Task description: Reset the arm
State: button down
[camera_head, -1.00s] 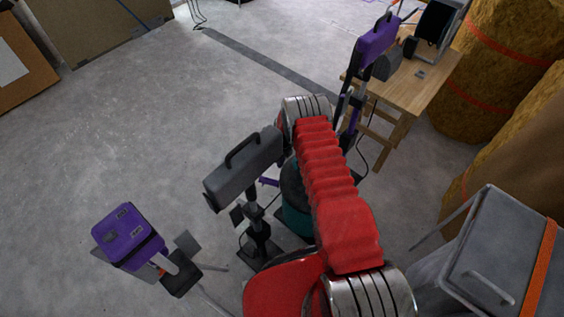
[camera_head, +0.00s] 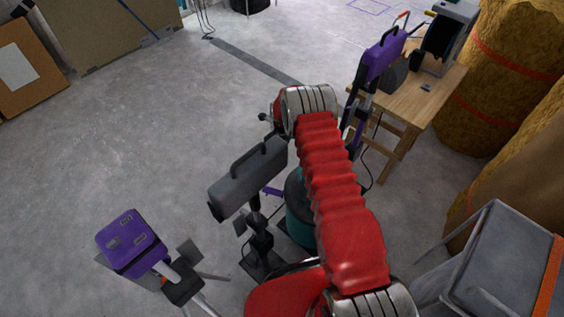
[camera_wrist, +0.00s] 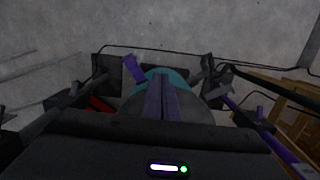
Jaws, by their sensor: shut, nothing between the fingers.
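My arm in its red ribbed sleeve stretches up the middle of the head view to a silver ringed joint. A red part of my arm and a small dark end show just left of that joint. In the wrist view, my gripper (camera_wrist: 160,82) appears as two dark fingers side by side, shut with nothing between them. They point over a teal round thing (camera_wrist: 178,76), likely the teal drum (camera_head: 299,222) that stands partly hidden behind my sleeve in the head view. I see no contact between the fingers and anything.
A grey lamp-like box on a stand (camera_head: 248,178) is close left of my arm. A purple box on a stand (camera_head: 131,243) is lower left. A purple case (camera_head: 381,54) stands beside a wooden table (camera_head: 432,92). Insulation rolls (camera_head: 520,60) and a grey bin (camera_head: 500,262) line the right.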

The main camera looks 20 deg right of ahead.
jog(key=shift+w+a+r, duration=0.15)
jog(key=shift+w+r, duration=0.05)
jog(key=shift+r, duration=0.2)
jog(key=shift+w+a+r, duration=0.1)
jog(key=shift+w+r, duration=0.1)
jog(key=shift+r, duration=0.2)
notch_tip(320, 180, up, 21)
jog(key=s+n+t, duration=0.1)
jog(key=n, duration=0.5)
jog(key=s+a+r+n+t, duration=0.1)
jog(key=s+r+n, duration=0.35)
jog(key=r, duration=0.45)
jog(key=s+a+r+n, duration=0.1)
jog(key=s+r+n, duration=0.3)
jog(key=r, duration=0.5)
jog(key=s+r+n+t, duration=0.1)
jog(key=s+r+n, duration=0.4)
jog(key=s, duration=0.4)
jog(key=s+r+n+t, duration=0.1)
jog(key=s+r+n, duration=0.1)
jog(key=s+r, duration=0.6)
jog(key=s+f+n, duration=0.1)
jog(key=s+n, duration=0.7)
jog(key=s, duration=0.9)
jog(key=shift+a+f+t+h, duration=0.15)
jog(key=shift+a+t+h, duration=0.15)
jog(key=shift+t, duration=0.1)
